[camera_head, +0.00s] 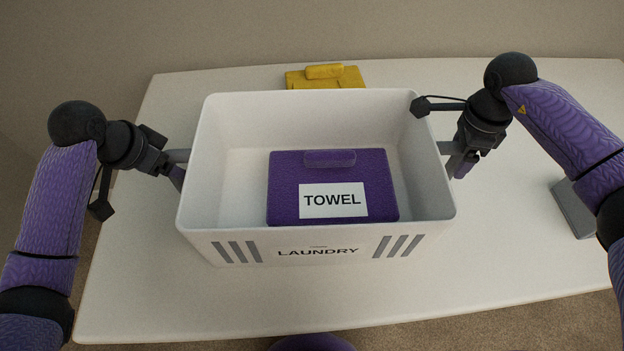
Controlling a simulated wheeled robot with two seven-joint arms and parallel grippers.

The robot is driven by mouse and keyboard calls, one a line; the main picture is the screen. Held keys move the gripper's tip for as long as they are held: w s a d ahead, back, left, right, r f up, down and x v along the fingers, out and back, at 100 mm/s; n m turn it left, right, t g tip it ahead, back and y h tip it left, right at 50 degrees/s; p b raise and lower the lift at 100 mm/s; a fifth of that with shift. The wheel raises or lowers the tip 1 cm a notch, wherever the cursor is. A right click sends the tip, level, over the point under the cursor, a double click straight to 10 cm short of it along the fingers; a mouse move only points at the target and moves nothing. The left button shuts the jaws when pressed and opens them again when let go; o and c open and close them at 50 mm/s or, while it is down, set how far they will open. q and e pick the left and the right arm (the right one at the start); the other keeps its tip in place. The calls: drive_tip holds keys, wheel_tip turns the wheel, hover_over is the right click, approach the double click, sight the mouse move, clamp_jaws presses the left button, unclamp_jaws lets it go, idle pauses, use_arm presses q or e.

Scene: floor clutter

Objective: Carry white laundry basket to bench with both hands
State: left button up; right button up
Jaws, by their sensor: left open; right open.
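The white laundry basket (316,237) stands upright on the white bench (120,300), its "LAUNDRY" label facing me. A purple folded towel (333,216) with a "TOWEL" label lies inside it. My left gripper (178,170) is open at the basket's left side, by the grey handle (178,156). My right gripper (456,160) is open at the right side, by the other handle (445,148). The fingertips are partly hidden, so I cannot tell whether they touch the handles.
A yellow folded item (325,77) lies on the bench behind the basket. A grey object (573,209) lies at the right, partly hidden by my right arm. The bench is bare in front of the basket, and a wall stands behind.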

use_arm(q)
drive_tip(key=shift+w+d+f, duration=0.1)
drive_tip(key=shift+f, duration=0.25)
use_arm(e)
drive_tip(key=shift+f, duration=0.35)
use_arm(q)
clamp_jaws()
use_arm(e)
clamp_jaws()
use_arm(q)
drive_tip(key=shift+r, duration=0.1)
idle(0.6)
